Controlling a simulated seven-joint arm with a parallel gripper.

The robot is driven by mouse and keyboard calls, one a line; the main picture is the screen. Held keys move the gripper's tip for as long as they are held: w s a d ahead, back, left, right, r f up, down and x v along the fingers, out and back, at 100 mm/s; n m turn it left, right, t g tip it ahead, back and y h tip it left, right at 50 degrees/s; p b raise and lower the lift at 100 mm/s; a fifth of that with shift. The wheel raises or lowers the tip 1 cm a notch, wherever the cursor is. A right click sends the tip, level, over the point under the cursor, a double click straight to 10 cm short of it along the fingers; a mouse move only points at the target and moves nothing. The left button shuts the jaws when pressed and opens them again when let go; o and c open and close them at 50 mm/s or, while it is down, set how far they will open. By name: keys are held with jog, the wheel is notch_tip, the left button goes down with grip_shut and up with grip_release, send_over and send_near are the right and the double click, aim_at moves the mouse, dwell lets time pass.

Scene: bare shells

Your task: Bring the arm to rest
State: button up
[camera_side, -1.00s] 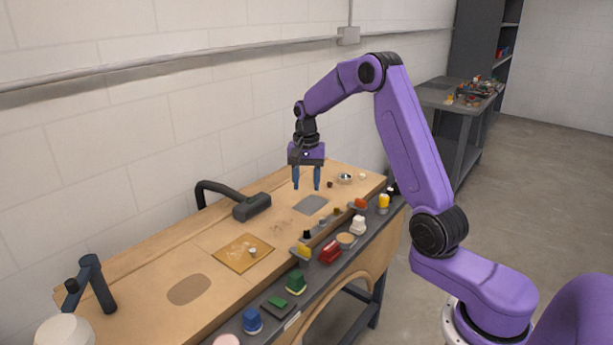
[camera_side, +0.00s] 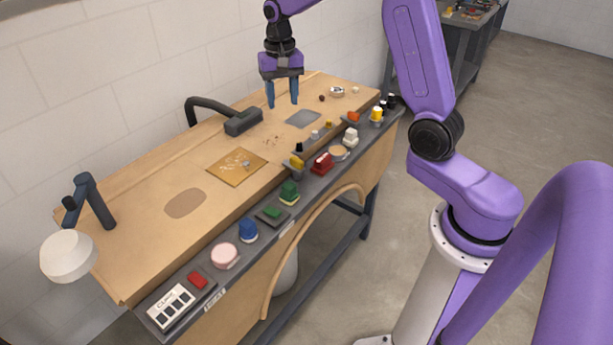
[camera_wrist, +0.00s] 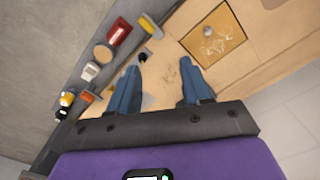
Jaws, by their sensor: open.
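My gripper (camera_side: 283,94) hangs over the far part of the wooden bench (camera_side: 150,205), fingers pointing down. Its two blue fingers are apart with nothing between them. In the wrist view my gripper (camera_wrist: 160,90) also shows open and empty, with bare bench top and faint marks beyond the fingertips. In the side view the fingertips appear near the grey square patch (camera_side: 303,118). The exact height above the bench is hard to tell. The top of my arm is cut off by the side view's upper edge.
A grey front ledge carries several coloured items, including a red block (camera_side: 321,163), a green block (camera_side: 289,192) and a pink disc (camera_side: 225,256). A dark hooked tool (camera_side: 242,122) stands at the bench's back. A lamp (camera_side: 70,255) is at left. A tan square plate (camera_side: 237,167) lies mid-bench.

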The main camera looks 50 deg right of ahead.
jog(key=s+a+r+n, duration=0.2)
jog(key=s+a+n, duration=0.3)
jog(key=s+a, duration=0.25)
jog(key=s+a+n, duration=0.1)
jog(key=s+n, duration=0.6)
jog(key=s, duration=0.6)
jog(key=s+a+f+n, duration=0.1)
jog(key=s+a+n, duration=0.1)
jog(key=s+n, duration=0.5)
jog(key=shift+s+a+n, duration=0.3)
jog(key=shift+s, duration=2.65)
jog(key=shift+f, duration=0.1)
